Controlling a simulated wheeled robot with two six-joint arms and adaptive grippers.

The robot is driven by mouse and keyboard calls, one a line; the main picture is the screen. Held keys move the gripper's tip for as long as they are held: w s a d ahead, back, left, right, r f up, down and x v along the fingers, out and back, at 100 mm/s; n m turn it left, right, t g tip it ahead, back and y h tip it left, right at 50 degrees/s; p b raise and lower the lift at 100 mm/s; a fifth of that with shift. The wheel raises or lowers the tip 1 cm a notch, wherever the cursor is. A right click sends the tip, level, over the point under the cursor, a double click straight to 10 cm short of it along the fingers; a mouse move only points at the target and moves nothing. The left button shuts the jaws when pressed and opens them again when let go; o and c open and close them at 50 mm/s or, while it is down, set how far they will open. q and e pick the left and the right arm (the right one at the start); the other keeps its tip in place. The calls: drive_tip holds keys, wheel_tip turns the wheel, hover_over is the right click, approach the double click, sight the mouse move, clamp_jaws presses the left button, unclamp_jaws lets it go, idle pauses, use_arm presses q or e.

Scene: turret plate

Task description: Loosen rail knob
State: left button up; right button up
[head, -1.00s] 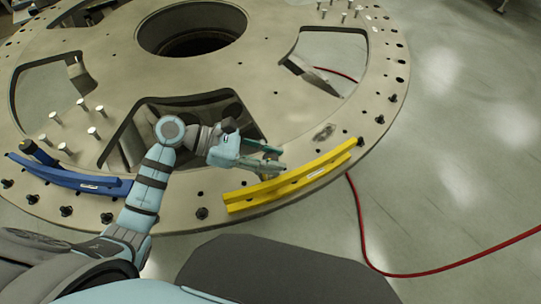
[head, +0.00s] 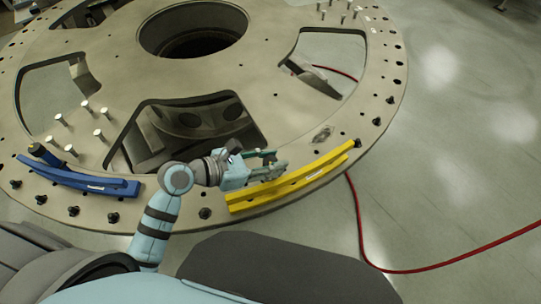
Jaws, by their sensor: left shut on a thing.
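A yellow curved rail (head: 300,183) lies along the near edge of the round turret plate (head: 305,120), at centre right. My left gripper (head: 279,160) is at the rail's inner side, just above its middle. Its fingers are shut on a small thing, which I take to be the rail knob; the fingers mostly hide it. A blue curved rail (head: 85,178) lies on the plate's near left, with a dark blue-handled part (head: 42,154) at its left end. My right gripper is not in view.
Several upright silver pins (head: 86,105) stand on the plate at left, and dark bolts line its rim. Large cutouts (head: 190,125) open through the plate. A red hose (head: 362,235) crosses the floor at right, where the floor is otherwise clear.

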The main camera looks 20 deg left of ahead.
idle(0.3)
use_arm(q)
drive_tip(key=o, duration=1.2)
drive_tip(key=v, duration=1.2)
